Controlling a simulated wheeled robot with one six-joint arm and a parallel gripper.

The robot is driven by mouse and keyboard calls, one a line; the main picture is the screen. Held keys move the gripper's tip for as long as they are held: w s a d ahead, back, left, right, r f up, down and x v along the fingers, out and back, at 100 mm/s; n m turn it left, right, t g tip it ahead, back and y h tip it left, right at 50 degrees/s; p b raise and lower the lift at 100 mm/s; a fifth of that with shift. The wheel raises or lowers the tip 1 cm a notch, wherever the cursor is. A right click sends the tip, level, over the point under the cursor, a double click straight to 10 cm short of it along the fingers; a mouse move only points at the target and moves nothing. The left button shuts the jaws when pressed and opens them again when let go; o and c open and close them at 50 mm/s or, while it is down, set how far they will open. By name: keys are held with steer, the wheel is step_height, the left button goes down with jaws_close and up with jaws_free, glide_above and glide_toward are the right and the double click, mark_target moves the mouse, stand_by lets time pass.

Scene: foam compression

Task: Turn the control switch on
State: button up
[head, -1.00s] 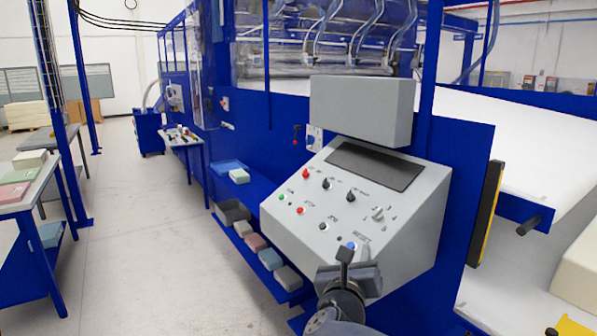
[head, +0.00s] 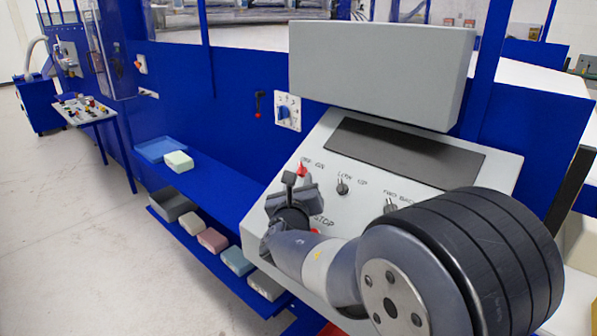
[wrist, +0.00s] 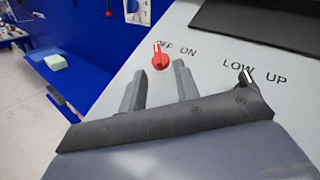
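The control switch is a red rotary knob (wrist: 160,60) under the OFF and ON labels on the sloped grey panel (wrist: 222,48). In the wrist view its raised grip points up and slightly left, towards OFF. In the head view the red knob (head: 302,170) shows at the panel's upper left, just beyond my gripper (head: 290,186). In the wrist view my gripper (wrist: 159,78) is open, with one finger on each side below the knob. The knob appears just past the fingertips, in line with the gap. Contact cannot be told.
A black LOW/UP knob (head: 342,187) and a FWD/BACK knob (head: 391,206) sit to the right. A grey box (head: 380,70) overhangs the panel's dark display (head: 405,153). My arm hides the lower panel. A blue shelf (head: 210,190) with foam blocks lies left.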

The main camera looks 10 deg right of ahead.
mark_target(300, 173)
steer(key=x, duration=0.3)
steer(key=shift+w+a, duration=0.1)
steer(key=shift+p+x, duration=0.3)
steer(key=shift+x, duration=0.45)
steer(key=c, duration=0.7)
